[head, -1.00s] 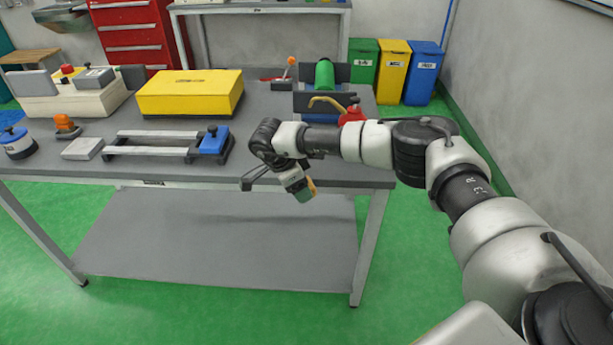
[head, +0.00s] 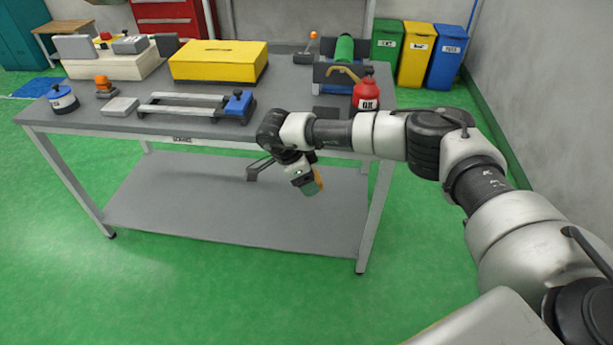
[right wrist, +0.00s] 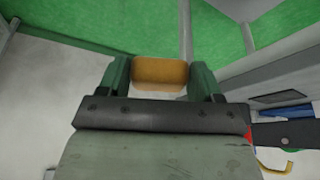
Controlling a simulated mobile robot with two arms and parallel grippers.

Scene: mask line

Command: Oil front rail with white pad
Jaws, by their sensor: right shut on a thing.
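My right gripper (head: 312,184) hangs low in front of the bench's front edge. Its green fingers are shut on an orange-tan block (right wrist: 160,72), which also shows at the gripper's tip in the head view (head: 319,180). On the bench, two pale parallel rails lie one behind the other, the front rail (head: 180,112) nearer the bench edge. A blue clamp-like block (head: 239,102) is at their right end and a light grey block (head: 119,107) by their left. The gripper is right of and below the rails, apart from them. My left gripper is out of view.
A red oil can (head: 366,95) stands at the bench's right end, before a holder with a green roll (head: 344,49). A yellow box (head: 218,62) is behind the rails.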

